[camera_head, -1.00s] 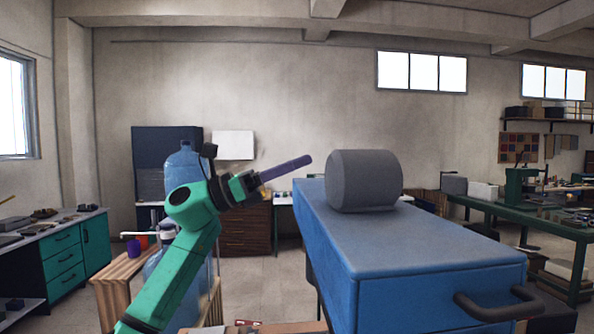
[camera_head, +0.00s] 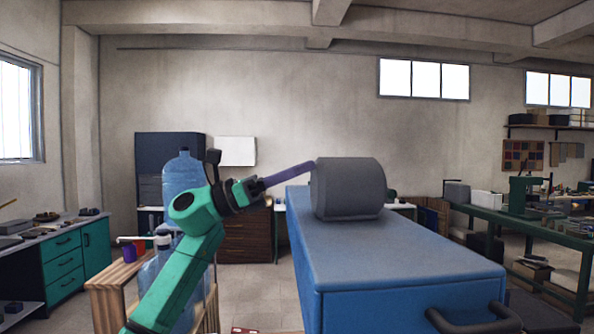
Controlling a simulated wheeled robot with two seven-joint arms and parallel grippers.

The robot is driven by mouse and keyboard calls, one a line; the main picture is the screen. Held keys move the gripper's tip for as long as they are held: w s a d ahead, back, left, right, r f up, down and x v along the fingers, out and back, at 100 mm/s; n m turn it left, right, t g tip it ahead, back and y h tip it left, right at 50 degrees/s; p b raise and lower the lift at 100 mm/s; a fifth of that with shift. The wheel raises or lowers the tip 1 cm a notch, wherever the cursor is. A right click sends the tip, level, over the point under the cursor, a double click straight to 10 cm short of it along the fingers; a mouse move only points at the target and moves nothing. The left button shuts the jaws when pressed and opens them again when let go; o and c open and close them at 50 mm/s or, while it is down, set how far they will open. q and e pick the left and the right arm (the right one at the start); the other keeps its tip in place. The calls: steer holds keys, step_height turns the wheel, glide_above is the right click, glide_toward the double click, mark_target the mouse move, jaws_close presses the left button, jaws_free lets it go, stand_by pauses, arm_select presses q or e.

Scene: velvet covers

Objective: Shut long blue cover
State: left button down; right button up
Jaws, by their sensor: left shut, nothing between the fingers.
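The long blue cover (camera_head: 385,249) is the padded top of a long blue box, running away from me at the right of centre. It lies flat, and I see no open gap along its visible edges. A dark curved handle (camera_head: 474,322) sits at its near end. A grey cylinder (camera_head: 349,188) lies on top toward the far end. My left gripper (camera_head: 309,165) is shut, its slim purple fingers pointing right. Their tips reach the cylinder's left side in the picture; I cannot tell whether they touch it. My right gripper is not in view.
A green workbench (camera_head: 520,225) stands at the right. Green drawers (camera_head: 63,265) stand at the left. A blue water bottle (camera_head: 183,174) and a wooden crate (camera_head: 118,290) are behind my left arm. Open floor (camera_head: 262,291) shows left of the blue box.

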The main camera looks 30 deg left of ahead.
arm_select(q)
steer(key=shift+d, duration=0.1)
steer(key=b+v, duration=0.8)
steer(key=v, duration=0.6)
steer(key=shift+s+a, duration=0.2)
steer(key=shift+a, duration=0.1)
